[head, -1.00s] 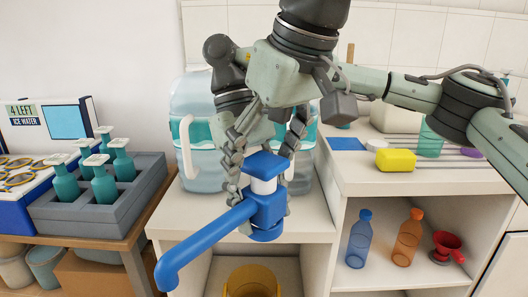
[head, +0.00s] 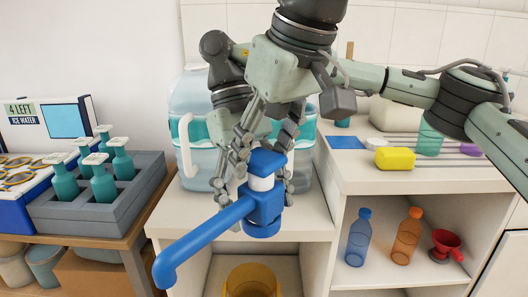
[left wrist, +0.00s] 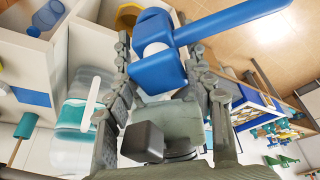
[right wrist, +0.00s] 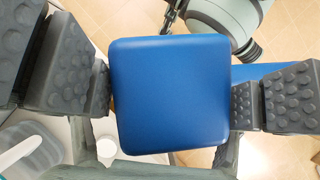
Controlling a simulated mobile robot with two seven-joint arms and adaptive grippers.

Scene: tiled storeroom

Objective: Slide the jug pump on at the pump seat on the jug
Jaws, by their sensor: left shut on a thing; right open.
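The jug pump (head: 262,205) is blue, with a white collar (head: 262,183) below its square top and a long spout (head: 205,240) reaching down to the left. It hangs in front of the jug (head: 188,95), apart from it. The jug is clear with a teal band and a white handle; my arms hide its top, so the pump seat cannot be made out. My left gripper (left wrist: 165,48) is shut on the pump body. My right gripper (right wrist: 172,95) is open, its fingers on either side of the pump's square top (right wrist: 172,95). Both hands overlap in the head view.
The jug stands on a white counter (head: 310,215). A yellow bin (head: 252,282) is below. At left is a grey crate (head: 105,205) of teal bottles. At right are a yellow sponge (head: 395,158) and shelved blue (head: 359,238) and orange (head: 407,238) bottles.

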